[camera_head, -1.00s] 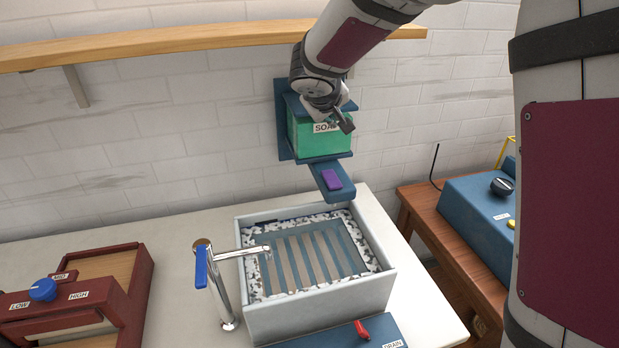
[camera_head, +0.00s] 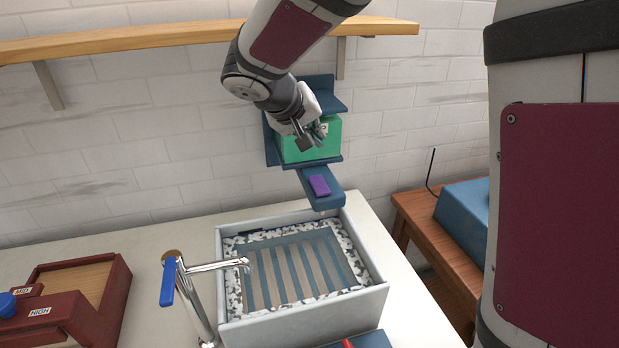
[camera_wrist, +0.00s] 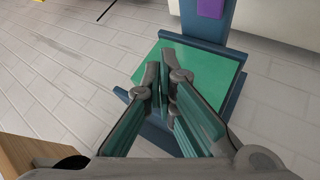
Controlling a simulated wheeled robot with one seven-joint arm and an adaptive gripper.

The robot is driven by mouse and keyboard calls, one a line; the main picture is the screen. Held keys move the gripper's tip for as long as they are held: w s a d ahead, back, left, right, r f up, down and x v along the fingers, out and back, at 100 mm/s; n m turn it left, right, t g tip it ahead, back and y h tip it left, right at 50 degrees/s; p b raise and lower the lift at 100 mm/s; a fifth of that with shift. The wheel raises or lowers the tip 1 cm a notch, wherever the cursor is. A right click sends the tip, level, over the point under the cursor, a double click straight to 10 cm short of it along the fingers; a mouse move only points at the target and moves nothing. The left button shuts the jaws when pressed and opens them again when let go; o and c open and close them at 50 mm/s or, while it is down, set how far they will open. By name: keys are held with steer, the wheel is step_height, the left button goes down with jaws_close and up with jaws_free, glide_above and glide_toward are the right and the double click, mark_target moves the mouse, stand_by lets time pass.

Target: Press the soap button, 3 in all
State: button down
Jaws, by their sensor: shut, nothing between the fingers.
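The soap dispenser is a green box (camera_head: 322,146) in a blue bracket on the brick wall; its label is mostly hidden behind my gripper. The purple button (camera_head: 319,186) sits on a blue arm that juts out below the green box. In the wrist view the button (camera_wrist: 210,8) shows at the top edge, beyond the green box (camera_wrist: 205,72). My gripper (camera_head: 309,138) is shut and empty, in front of the green box and above the button, apart from the button. In the wrist view its fingertips (camera_wrist: 163,80) are together over the green face.
A sink basin (camera_head: 372,300) with a striped bottom stands below the dispenser. A tap (camera_head: 205,267) with a blue lever is at its left. A wooden shelf (camera_head: 130,38) runs along the wall above. A dark red box (camera_head: 115,300) lies at the left, a blue box (camera_head: 465,215) at the right.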

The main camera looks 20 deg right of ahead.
steer(key=b, duration=0.4)
glide_above(316, 183)
step_height(316, 183, down, 7)
steer(key=shift+w+a+r, duration=0.1)
steer(key=shift+w+r, duration=0.05)
steer(key=shift+f+b, duration=0.55)
steer(key=shift+f, duration=0.2)
steer(key=shift+f, duration=0.15)
stand_by(0.6)
steer(key=shift+f+b, duration=0.25)
steer(key=shift+b, duration=0.4)
steer(key=shift+f+b, duration=0.5)
steer(key=shift+b, duration=0.05)
stand_by(0.7)
steer(key=shift+r, duration=0.15)
steer(key=shift+r+p, duration=0.4)
steer(key=shift+r, duration=0.4)
steer(key=shift+r+p, duration=1.35)
steer(key=shift+r, duration=1.15)
